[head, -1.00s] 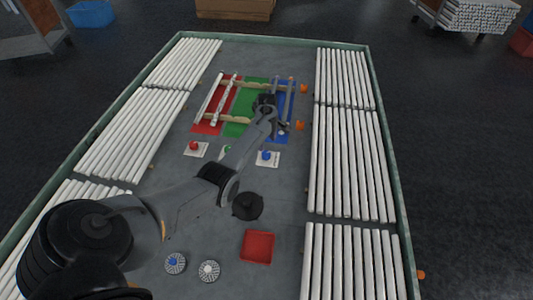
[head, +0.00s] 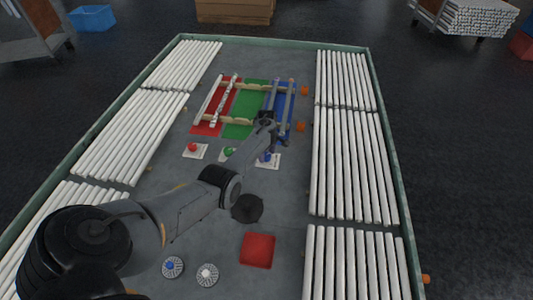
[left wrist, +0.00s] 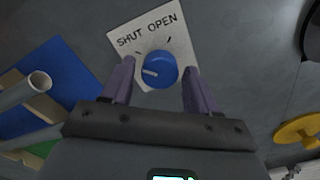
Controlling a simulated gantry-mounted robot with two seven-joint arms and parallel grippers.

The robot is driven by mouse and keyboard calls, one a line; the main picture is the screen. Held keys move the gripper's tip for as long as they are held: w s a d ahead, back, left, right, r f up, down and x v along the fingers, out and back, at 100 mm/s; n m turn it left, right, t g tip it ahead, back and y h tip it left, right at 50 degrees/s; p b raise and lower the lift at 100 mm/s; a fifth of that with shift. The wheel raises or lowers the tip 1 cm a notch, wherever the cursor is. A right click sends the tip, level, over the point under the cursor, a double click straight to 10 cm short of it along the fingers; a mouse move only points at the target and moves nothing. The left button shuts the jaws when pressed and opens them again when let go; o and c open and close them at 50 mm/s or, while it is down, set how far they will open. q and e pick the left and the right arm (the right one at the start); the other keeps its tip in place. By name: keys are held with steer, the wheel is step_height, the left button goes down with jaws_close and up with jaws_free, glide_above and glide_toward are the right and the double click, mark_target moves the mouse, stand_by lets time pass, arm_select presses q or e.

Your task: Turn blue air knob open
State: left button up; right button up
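The blue air knob (left wrist: 160,70) sits on a white plate (left wrist: 144,28) marked SHUT and OPEN. Its white pointer mark lies toward the left of the picture, on the SHUT side. My left gripper (left wrist: 152,84) is open, with one finger on each side of the knob in the left wrist view. I cannot tell whether the fingers touch it. In the head view the left gripper (head: 275,149) is over the blue knob (head: 265,157) and partly hides it. My right gripper is not in view.
A red knob (head: 193,148) and a green knob (head: 229,152) stand on plates to the left. Behind is a rack with tubes over red, green and blue panels (head: 238,122). A red tray (head: 257,250) is nearer. White tubes (head: 352,165) line both sides.

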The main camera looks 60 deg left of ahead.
arm_select(q)
steer(key=c, duration=0.8)
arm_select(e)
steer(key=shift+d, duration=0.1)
arm_select(q)
steer(key=shift+m, duration=0.4)
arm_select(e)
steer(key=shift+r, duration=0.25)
arm_select(q)
steer(key=shift+r+m+p, duration=0.1)
steer(key=shift+m+p, duration=0.7)
steer(key=shift+m, duration=0.2)
steer(key=m+p, duration=0.1)
steer(key=m, duration=0.2)
steer(key=shift+m, duration=0.3)
steer(key=m+p, duration=0.1)
steer(key=m, duration=0.4)
steer(key=shift+s, duration=0.1)
steer(key=m, duration=0.6)
steer(key=shift+m, duration=0.3)
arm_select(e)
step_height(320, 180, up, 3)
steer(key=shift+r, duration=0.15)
